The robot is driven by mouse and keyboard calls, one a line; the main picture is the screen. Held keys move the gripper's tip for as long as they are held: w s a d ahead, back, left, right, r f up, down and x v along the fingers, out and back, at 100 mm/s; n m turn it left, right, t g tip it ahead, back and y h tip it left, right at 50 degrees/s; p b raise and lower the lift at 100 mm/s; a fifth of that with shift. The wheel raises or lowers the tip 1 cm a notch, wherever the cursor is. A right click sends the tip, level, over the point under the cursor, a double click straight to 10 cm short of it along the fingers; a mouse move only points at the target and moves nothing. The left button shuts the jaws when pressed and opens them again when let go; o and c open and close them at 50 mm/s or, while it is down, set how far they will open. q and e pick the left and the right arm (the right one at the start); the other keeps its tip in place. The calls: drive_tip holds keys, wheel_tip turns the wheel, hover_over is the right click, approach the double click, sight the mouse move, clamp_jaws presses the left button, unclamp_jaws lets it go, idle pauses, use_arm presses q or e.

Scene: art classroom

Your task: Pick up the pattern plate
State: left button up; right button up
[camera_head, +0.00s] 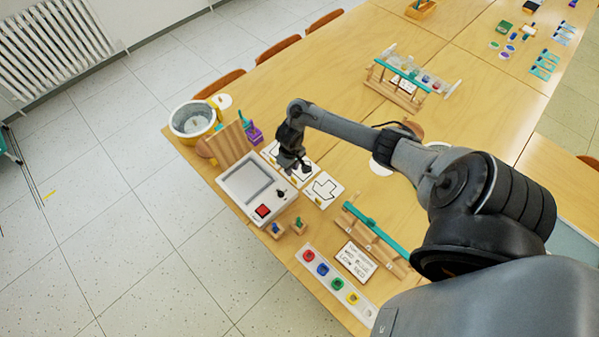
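Several white plates with black outline patterns lie in a row on the wooden table. The nearest, with an arrow-like outline (323,189), is fully in view. Another patterned plate (303,174) lies behind it and is partly covered by my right gripper. A further one (270,150) shows at the back of the row. My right gripper (292,169) points down over the row, beside the white box. Its fingers are small and dark, so I cannot tell whether they are open or touching a plate. My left gripper is not in view.
A white box with a grey panel and red button (262,211) stands left of the plates. A wooden rack with a teal bar (375,228), a sign (355,261) and a tray of coloured pieces (337,284) are nearer.

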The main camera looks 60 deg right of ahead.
drive_tip(key=shift+w+f, duration=0.1)
drive_tip(key=shift+f, duration=0.3)
drive_tip(key=b, duration=0.2)
hover_over(298, 178)
drive_tip(key=w+a, duration=0.2)
wheel_tip(298, 178, down, 4)
drive_tip(key=shift+f, duration=0.4)
drive_tip(key=shift+c, duration=0.3)
clamp_jaws()
